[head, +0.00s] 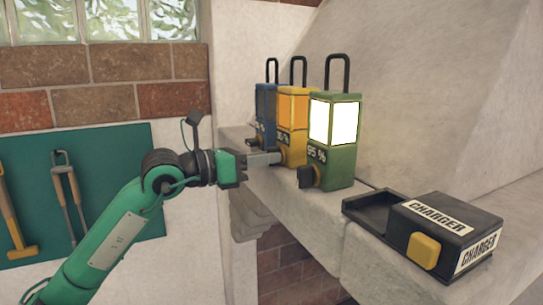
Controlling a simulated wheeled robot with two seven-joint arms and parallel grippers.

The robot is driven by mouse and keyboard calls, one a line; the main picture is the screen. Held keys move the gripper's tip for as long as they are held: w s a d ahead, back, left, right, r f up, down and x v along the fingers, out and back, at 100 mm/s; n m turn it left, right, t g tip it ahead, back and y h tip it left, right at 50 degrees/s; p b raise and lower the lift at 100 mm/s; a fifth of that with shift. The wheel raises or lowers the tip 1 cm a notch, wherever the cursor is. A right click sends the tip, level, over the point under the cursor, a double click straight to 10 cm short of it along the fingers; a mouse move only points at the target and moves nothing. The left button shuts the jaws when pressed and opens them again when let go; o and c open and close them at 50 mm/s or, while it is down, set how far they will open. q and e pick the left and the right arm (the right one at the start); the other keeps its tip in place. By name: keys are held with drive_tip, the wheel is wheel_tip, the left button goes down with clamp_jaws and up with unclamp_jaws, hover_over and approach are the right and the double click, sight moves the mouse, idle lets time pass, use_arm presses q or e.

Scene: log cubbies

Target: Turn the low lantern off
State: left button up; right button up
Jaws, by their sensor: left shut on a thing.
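Three lanterns with black handles stand in a row on the pale stone ledge. The green lantern (342,166) is nearest, reads 95 %, and its panel glows bright white. The yellow lantern (296,147) is in the middle; its panel looks orange, far dimmer than the green one's, and its reading is partly unclear. The blue lantern (262,105) is farthest, partly hidden, with a dark panel. My left gripper (279,158) reaches in from the left and is shut at the dark knob low on the yellow lantern's front. My right gripper is out of view.
A black charger (432,225) with a yellow button (424,250) and an empty tray sits on the ledge at right, near the green lantern. The green lantern's knob (307,177) sticks out close to my gripper. Tools hang on a green board (105,150) at left.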

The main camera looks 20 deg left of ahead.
use_arm(q)
drive_tip(key=shift+n, duration=1.1)
drive_tip(key=n+p, duration=0.1)
drive_tip(key=n, duration=0.3)
